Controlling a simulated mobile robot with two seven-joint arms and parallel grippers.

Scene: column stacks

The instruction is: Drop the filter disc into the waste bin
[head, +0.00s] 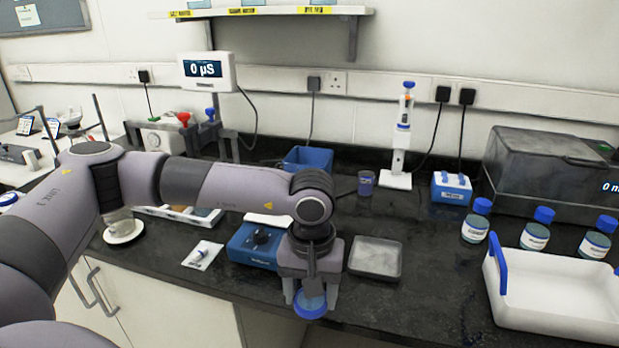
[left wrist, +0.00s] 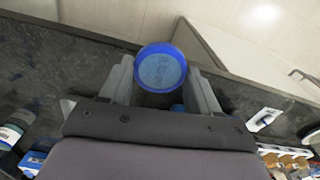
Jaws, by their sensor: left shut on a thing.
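A round, blue-rimmed filter disc (head: 311,307) is in my left gripper (head: 309,295) at the front edge of the black worktop. The left wrist view shows the disc (left wrist: 161,68) face-on, with one finger of the gripper (left wrist: 160,82) on each side of it. The gripper is shut on it and points down. An open blue box (head: 308,158), which may be the waste bin, stands at the back of the worktop, behind my wrist. My right gripper is not in view.
A blue stirrer-like device (head: 253,246) and a grey square tray (head: 375,258) stand beside my gripper. A white tray (head: 557,300) and blue-capped bottles (head: 475,223) are at right. The worktop centre right is clear.

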